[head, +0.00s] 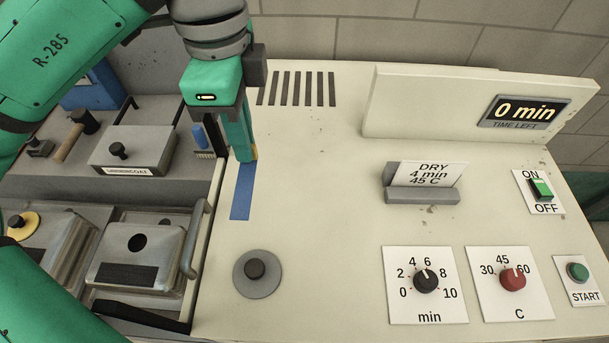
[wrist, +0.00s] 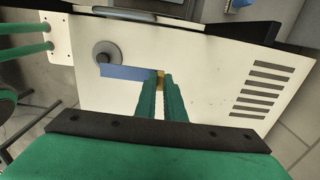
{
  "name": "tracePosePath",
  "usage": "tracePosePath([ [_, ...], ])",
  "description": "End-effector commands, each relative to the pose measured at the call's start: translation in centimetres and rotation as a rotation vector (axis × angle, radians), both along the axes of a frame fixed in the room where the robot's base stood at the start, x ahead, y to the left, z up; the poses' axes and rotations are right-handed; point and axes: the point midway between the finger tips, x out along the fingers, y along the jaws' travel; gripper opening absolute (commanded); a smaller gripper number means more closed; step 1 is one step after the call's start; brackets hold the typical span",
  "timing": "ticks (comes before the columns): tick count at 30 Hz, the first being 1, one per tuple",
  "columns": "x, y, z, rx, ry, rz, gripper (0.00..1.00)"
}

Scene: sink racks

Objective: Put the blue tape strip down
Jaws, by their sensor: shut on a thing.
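The blue tape strip (head: 243,191) lies along the cream machine top (head: 320,200), or just over it; I cannot tell if its whole length touches. In the head view it runs from my fingertips toward the front, near the left edge of the top. My gripper (head: 245,158) points down, with its fingers close together at the strip's far end. In the wrist view the strip (wrist: 128,73) reaches left from the fingertips (wrist: 160,82) toward the grey round knob. The fingers are shut on the strip's end, beside a small yellowish piece, and hide that end.
A grey round knob (head: 256,272) stands in front of the strip. A card holder (head: 421,196), dials and switches are to the right. Vent slots (head: 298,89) lie behind. Metal lidded containers (head: 137,250) and a raised handle (head: 192,240) are left. The top between strip and card holder is clear.

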Motion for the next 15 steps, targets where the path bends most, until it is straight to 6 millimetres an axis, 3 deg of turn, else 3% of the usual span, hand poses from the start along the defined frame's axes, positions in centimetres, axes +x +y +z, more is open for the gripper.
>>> tracePosePath([
  [10, 4.3, -6.5, -3.3, -0.002, 0.002, -0.013, 0.00],
  [15, 5.7, -8.3, -6.0, 0.002, 0.002, -0.008, 0.00],
])
